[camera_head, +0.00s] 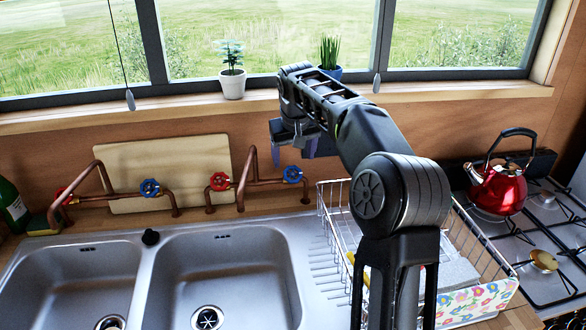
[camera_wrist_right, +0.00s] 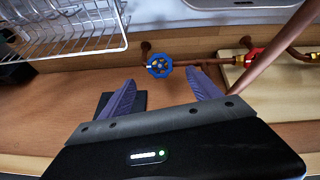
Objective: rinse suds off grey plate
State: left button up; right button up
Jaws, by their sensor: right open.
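My right gripper (camera_head: 300,145) is up near the window sill, above and behind the right basin. In the right wrist view its two purple fingers (camera_wrist_right: 160,92) are spread apart with nothing between them. The blue tap knob (camera_wrist_right: 159,66) shows just beyond the fingertips; it is also in the head view (camera_head: 293,174), below the gripper. The red knob (camera_head: 219,181) is on the same copper tap (camera_head: 243,180). The right basin (camera_head: 220,270) looks empty. My left gripper is out of view.
A wire dish rack (camera_head: 331,225) stands right of the basins, partly hidden by my right arm. A second tap with a blue knob (camera_head: 150,188) serves the left basin (camera_head: 75,280). A red kettle (camera_head: 497,190) stands on the stove. Potted plants (camera_head: 232,84) line the sill.

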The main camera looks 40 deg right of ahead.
aim_at(292, 173)
jog(key=shift+p+x, duration=0.65)
jog(key=shift+x, duration=3.45)
jog(key=shift+c, duration=0.2)
jog(key=c, duration=1.3)
jog(key=shift+r+n, duration=0.1)
jog(key=shift+n, duration=0.3)
jog(key=n+h, duration=0.1)
jog(key=n, duration=0.2)
jog(key=shift+w+a, duration=0.1)
jog(key=shift+n+h+b, duration=0.5)
jog(key=shift+n, duration=1.7)
